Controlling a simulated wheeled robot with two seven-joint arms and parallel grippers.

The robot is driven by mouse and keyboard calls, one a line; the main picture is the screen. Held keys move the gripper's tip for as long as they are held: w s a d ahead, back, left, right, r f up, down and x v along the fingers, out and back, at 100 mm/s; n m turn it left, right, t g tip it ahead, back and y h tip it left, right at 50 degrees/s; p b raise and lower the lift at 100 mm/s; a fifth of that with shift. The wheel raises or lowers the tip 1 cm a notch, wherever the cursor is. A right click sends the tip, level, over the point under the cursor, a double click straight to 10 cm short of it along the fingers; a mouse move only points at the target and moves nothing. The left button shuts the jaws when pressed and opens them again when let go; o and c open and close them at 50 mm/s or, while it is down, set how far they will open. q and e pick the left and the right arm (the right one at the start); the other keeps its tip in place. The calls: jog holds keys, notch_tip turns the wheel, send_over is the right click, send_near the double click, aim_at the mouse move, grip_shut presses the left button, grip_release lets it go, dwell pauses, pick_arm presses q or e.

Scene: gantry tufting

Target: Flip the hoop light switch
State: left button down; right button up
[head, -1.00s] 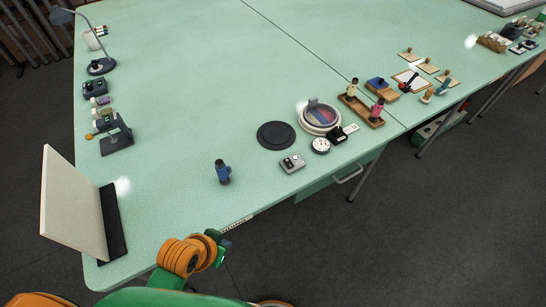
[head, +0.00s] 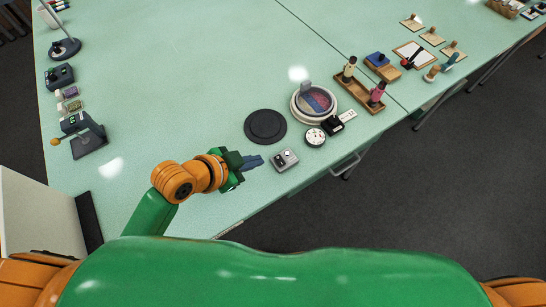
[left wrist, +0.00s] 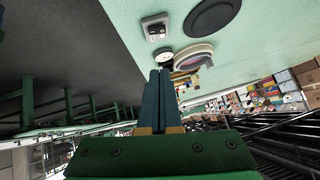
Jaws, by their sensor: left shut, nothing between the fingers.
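A small grey box with a dark rocker switch (head: 285,160) lies on the green table near its front edge; I take it as the hoop light switch. It also shows in the left wrist view (left wrist: 156,27), above the fingertips. A round hoop (head: 313,103) with a pale rim and a blue and red picture sits behind it. My left gripper (head: 260,160) is just left of the switch box, its dark blue fingers shut and empty, pointing at the box with a small gap. The fingers (left wrist: 159,72) also show closed together in the left wrist view. My right gripper is out of view.
A black disc (head: 265,127) lies behind the gripper. A white round dial (head: 315,137) and a black item (head: 332,124) sit right of the switch. A wooden tray with two figures (head: 361,92) stands further right. The table's middle and back are mostly clear.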

pick_arm(q)
send_over(281, 157)
jog(key=s+a, duration=0.2)
jog(key=s, duration=0.1)
notch_tip(281, 157, down, 7)
jog(key=shift+d+r+b, duration=0.1)
jog(key=shift+r+b, duration=0.1)
jog(key=shift+b, duration=0.15)
jog(key=f, duration=0.3)
jog(key=shift+w+f, duration=0.25)
jog(key=shift+w, duration=0.1)
jog(key=shift+w+a+f, duration=0.1)
jog(key=shift+a+f, duration=0.15)
jog(key=shift+f, duration=0.05)
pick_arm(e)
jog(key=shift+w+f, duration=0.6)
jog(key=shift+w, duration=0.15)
